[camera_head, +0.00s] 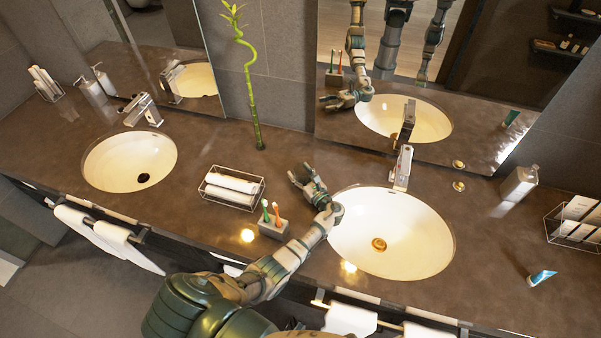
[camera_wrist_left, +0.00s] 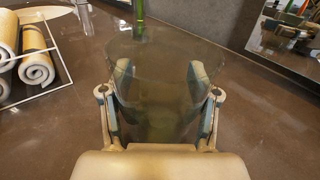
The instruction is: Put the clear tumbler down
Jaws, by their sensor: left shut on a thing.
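My left gripper (camera_head: 302,174) is low over the brown counter (camera_head: 330,163), just left of the right basin. In the left wrist view, its fingers (camera_wrist_left: 160,75) are shut on the clear tumbler (camera_wrist_left: 158,95), one on each side. The tumbler is see-through with a wide rim facing the camera. In the head view it is too faint to make out. I cannot tell whether its base touches the counter. My right gripper is not in view directly.
The right basin (camera_head: 420,235) and faucet (camera_head: 402,168) are beside the gripper. A toothbrush holder (camera_head: 273,229) stands close in front. A wire rack of rolled towels (camera_head: 232,188) is to the left. A bamboo stalk (camera_head: 257,125) rises behind. Counter between bamboo and gripper is bare.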

